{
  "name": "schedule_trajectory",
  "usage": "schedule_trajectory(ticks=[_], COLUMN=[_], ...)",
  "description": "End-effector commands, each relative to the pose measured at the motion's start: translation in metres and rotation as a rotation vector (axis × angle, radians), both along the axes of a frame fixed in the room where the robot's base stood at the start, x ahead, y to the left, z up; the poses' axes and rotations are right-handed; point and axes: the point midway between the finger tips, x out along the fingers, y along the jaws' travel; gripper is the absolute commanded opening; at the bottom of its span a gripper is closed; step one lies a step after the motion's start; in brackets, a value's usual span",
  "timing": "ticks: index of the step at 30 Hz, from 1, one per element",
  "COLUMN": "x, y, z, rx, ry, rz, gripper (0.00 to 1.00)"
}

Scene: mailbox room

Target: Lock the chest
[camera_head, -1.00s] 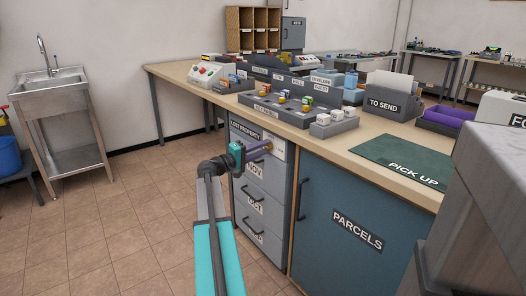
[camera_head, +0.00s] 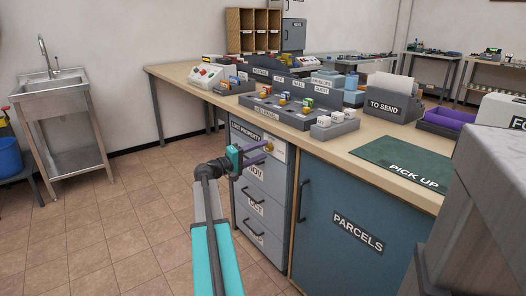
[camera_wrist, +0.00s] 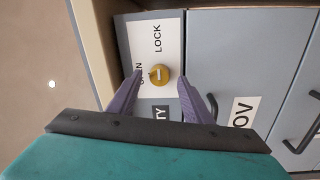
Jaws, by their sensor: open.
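The chest (camera_head: 259,186) is a grey drawer unit under the counter's left end, marked LOST PROPERTY. Its white lock plate (camera_wrist: 150,38) carries the words OPEN and LOCK and a round brass knob (camera_wrist: 160,75) with a pale mark on its face. The knob also shows in the head view (camera_head: 269,147). My gripper (camera_head: 268,149) is open in front of the plate. In the wrist view its two purple fingers stand on either side of the knob, with gaps between them and it. The fingertips' depth relative to the knob is hard to tell.
Drawer handles (camera_head: 254,198) stick out below the lock. A blue PARCELS door (camera_head: 345,225) is to the right. The counter (camera_head: 345,152) above overhangs slightly and holds a grey key panel (camera_head: 290,113). The tiled floor (camera_head: 120,235) to the left is clear.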

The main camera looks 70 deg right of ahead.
Motion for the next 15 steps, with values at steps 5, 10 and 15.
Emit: schedule_trajectory(ticks=[5, 10, 15], x=[0.013, 0.027, 0.042], y=[0.022, 0.045, 0.068], z=[0.000, -0.002, -0.004], rx=[0.001, 0.001, 0.001], ry=[0.001, 0.000, -0.001], rz=[0.002, 0.001, 0.000], gripper=[0.46, 0.46, 0.46])
